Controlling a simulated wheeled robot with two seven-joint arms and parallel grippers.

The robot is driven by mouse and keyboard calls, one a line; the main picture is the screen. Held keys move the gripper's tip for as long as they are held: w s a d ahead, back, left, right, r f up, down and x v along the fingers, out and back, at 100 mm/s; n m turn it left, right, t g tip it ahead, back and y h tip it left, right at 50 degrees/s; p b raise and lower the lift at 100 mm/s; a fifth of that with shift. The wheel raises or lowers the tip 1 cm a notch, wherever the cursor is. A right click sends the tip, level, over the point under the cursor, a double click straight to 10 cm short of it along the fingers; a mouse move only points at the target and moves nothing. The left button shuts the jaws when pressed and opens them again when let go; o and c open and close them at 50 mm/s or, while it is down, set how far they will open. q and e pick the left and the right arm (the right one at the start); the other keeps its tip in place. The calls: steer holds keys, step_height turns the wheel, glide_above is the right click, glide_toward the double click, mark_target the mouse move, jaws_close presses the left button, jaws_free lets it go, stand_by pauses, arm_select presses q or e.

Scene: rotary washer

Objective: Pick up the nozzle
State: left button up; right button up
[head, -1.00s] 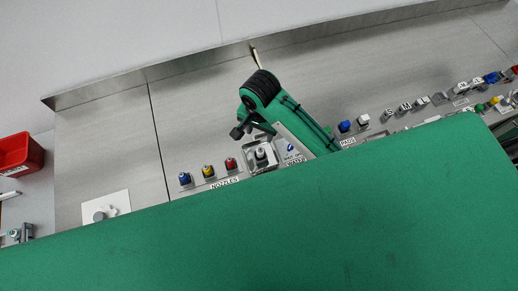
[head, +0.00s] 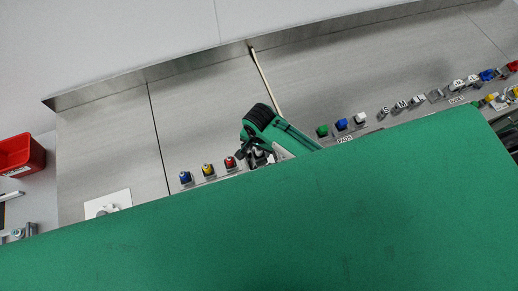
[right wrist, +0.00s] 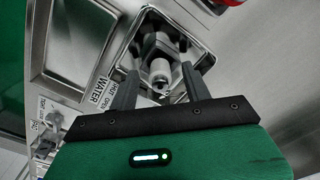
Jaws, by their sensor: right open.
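A pale cylindrical nozzle (right wrist: 160,68) stands in a square metal recess (right wrist: 201,58) in the right wrist view. My right gripper (right wrist: 161,72) is open, with one finger on each side of the nozzle in that picture. I cannot tell whether the fingers touch it. In the head view my right gripper (head: 257,156) is low over the recess and largely hides it. Nozzles with blue (head: 186,177), yellow (head: 208,170) and red (head: 230,162) parts stand in a row to its left. My left gripper is not in view.
Green, blue and white pads (head: 342,124) stand to the right of my arm. A red bin (head: 20,154) is at the far left. The grey panel behind is mostly clear.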

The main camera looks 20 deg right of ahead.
steer(key=shift+f, duration=0.15)
steer(key=c, duration=1)
jaws_close()
steer(key=shift+r, duration=0.2)
